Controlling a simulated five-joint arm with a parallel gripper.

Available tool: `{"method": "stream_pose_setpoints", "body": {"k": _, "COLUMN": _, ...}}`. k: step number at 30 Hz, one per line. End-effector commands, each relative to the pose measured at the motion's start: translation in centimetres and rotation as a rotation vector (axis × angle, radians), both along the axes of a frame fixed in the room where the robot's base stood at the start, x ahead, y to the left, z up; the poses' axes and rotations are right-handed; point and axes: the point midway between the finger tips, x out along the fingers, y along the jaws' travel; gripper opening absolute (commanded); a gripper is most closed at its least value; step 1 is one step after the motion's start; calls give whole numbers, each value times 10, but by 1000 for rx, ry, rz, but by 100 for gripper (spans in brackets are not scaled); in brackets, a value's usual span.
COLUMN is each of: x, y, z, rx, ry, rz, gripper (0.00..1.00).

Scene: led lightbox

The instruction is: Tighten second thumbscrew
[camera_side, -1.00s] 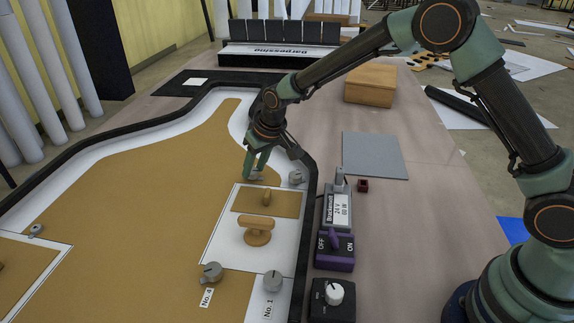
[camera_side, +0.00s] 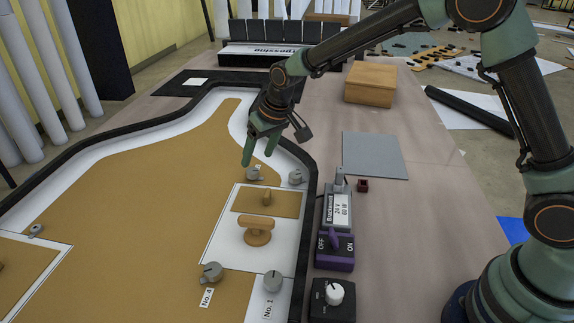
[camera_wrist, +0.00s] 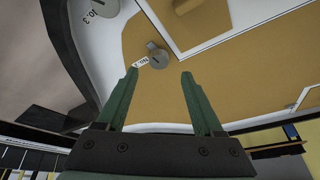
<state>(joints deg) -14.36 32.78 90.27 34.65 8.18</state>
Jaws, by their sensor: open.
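A grey thumbscrew (camera_side: 253,174) with a flat wing sits on the tan bottle-shaped panel (camera_side: 150,190), just beyond a small tan plate. In the wrist view the same thumbscrew (camera_wrist: 158,56) has a small label (camera_wrist: 140,62) beside it that seems to read No. 2. My gripper (camera_side: 258,157) is open and empty just above this thumbscrew. In the wrist view its two fingers (camera_wrist: 159,73) stand apart, with the thumbscrew beyond and between their tips.
Another thumbscrew (camera_side: 295,177) stands close to the right, by the black rim. Thumbscrews No. 4 (camera_side: 211,271) and No. 1 (camera_side: 273,281) are nearer the camera. A purple ON/OFF switch box (camera_side: 334,252) stands outside the rim.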

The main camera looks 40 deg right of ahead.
Motion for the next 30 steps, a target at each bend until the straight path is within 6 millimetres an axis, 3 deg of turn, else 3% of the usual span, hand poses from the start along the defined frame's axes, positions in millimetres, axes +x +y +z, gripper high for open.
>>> {"method": "stream_pose_setpoints", "body": {"k": 6, "x": -15, "y": -4, "z": 40, "rx": 1, "ry": -3, "rz": 0, "gripper": 69}}
{"method": "stream_pose_setpoints", "body": {"k": 12, "x": -23, "y": -6, "z": 60, "rx": 1, "ry": -2, "rz": 0, "gripper": 69}}
{"method": "stream_pose_setpoints", "body": {"k": 26, "x": -24, "y": -6, "z": 64, "rx": -4, "ry": 1, "rz": 8, "gripper": 69}}
{"method": "stream_pose_setpoints", "body": {"k": 30, "x": -14, "y": -3, "z": 66, "rx": -50, "ry": 18, "rz": 114, "gripper": 69}}
